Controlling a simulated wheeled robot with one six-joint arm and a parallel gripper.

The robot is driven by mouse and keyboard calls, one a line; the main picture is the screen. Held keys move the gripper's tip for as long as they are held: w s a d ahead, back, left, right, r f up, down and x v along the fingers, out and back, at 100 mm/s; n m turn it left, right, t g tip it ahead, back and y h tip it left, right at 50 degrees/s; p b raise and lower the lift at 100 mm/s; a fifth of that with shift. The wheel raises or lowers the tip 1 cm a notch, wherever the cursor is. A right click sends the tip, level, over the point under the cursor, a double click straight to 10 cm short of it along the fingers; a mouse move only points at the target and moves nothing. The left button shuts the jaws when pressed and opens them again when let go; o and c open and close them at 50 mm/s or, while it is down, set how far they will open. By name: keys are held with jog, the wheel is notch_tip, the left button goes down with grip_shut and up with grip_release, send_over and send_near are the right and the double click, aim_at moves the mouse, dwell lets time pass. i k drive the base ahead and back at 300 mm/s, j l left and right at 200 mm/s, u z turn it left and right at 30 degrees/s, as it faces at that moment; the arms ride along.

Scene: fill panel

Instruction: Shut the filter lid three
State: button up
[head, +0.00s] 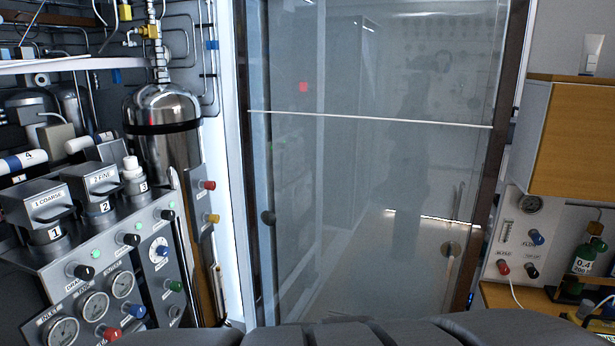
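Filter three (134,180) is a grey canister with a "3" label on the panel at the left. A narrow white cylinder (131,164) stands up out of its top. My gripper is not in view.
The panel (113,265) carries knobs, green lamps and several gauges. A steel tank (163,135) stands behind filter three, with pipes above. A glass door (365,210) fills the middle. A wooden cabinet (575,140) hangs at the right. Dark padded shapes of mine cross the bottom edge.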

aim_at(114, 151)
jog(key=u, duration=1.25)
